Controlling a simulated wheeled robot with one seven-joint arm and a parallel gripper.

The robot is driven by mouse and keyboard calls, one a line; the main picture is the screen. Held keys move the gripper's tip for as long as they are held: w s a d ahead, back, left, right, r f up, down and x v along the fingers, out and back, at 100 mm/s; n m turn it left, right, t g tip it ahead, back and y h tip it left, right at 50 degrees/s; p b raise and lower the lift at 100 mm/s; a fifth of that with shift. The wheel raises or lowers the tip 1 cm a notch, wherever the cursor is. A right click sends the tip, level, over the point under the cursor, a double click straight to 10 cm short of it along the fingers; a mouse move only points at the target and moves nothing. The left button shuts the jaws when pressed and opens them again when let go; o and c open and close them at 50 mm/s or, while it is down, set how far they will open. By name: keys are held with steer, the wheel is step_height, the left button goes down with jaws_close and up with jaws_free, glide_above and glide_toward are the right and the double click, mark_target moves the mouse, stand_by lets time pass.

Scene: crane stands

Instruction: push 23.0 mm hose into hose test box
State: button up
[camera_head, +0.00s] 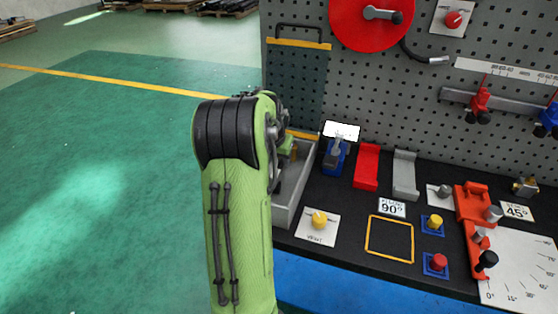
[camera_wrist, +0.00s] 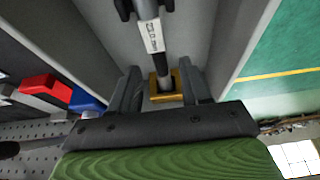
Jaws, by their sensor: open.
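My gripper (camera_wrist: 159,80) is open, with its two dark fingers spread inside a grey open box (camera_wrist: 88,22) in the wrist view. A grey rod-like part with a white label (camera_wrist: 152,37), which looks like the hose, runs down the picture between the finger lines; the label text is too small to read. Its dark lower end meets a yellow square collar (camera_wrist: 178,93), seen between the fingers. I cannot tell whether the fingers touch it. In the head view the grey box (camera_head: 283,215) stands at the bench's left edge, partly hidden by my green arm, which also hides my gripper.
To the right of the box are a blue vice-like fixture (camera_head: 333,160), a red channel block (camera_head: 367,166) and a grey channel block (camera_head: 405,175). A yellow knob on a white plate (camera_head: 318,226) sits close by. A perforated panel (camera_head: 385,85) rises behind. Green floor lies left.

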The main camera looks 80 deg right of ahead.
steer(key=p+v, duration=0.3)
steer(key=v, duration=1)
steer(key=shift+r, duration=0.1)
